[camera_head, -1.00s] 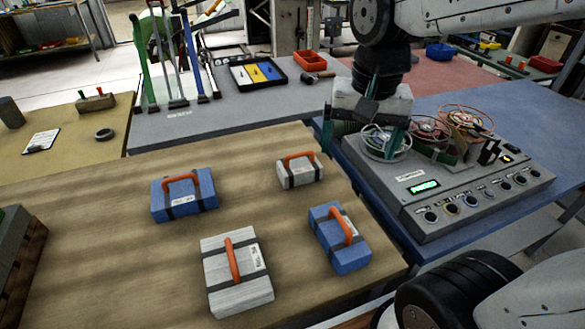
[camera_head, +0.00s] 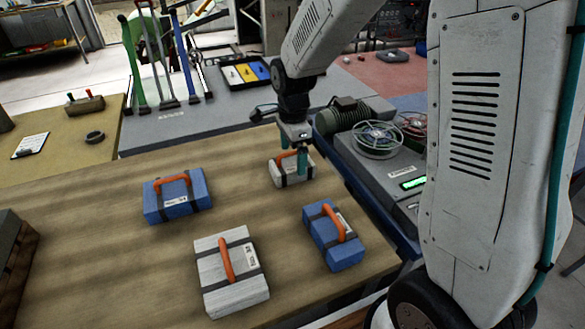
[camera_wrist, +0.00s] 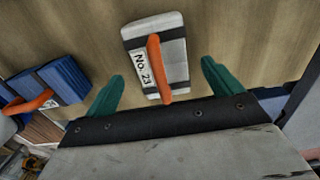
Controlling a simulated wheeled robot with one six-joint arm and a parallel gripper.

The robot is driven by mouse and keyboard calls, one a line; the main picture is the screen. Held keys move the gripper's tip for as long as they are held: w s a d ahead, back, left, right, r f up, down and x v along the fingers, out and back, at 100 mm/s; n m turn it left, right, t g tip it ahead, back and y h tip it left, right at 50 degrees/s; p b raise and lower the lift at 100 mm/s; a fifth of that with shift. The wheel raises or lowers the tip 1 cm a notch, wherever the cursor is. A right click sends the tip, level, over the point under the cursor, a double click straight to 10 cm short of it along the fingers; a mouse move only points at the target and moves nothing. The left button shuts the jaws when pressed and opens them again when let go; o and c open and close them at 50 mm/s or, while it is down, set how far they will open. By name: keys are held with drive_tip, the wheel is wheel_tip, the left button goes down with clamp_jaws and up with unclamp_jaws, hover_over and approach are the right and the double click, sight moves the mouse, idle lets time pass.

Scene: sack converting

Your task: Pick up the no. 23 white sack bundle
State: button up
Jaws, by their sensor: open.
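The no. 23 white sack bundle (camera_wrist: 176,50) lies on the wooden table, with dark straps, an orange handle and a label reading "No. 23" in the wrist view. In the head view this small white bundle (camera_head: 283,178) is at the table's far right. My gripper (camera_head: 291,162) is above it, partly covering it. In the wrist view my gripper (camera_wrist: 164,84) has its green fingers wide apart, with the handle's near end between them in the picture. Nothing is held. Whether a finger touches the bundle cannot be told.
A larger white bundle (camera_head: 240,287) and two blue bundles, one on the left (camera_head: 172,207) and one on the right (camera_head: 326,247), lie on the same wooden table (camera_head: 110,270). A grey machine with wire reels (camera_head: 376,138) stands close on the right. Bare tabletop separates the bundles.

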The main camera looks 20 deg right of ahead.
sight(292, 162)
wheel_tip(292, 162, down, 4)
drive_tip(key=shift+w+f, duration=0.1)
drive_tip(key=shift+f, duration=0.15)
drive_tip(key=shift+c, duration=0.3)
drive_tip(key=c, duration=1)
drive_tip(key=shift+c, duration=0.2)
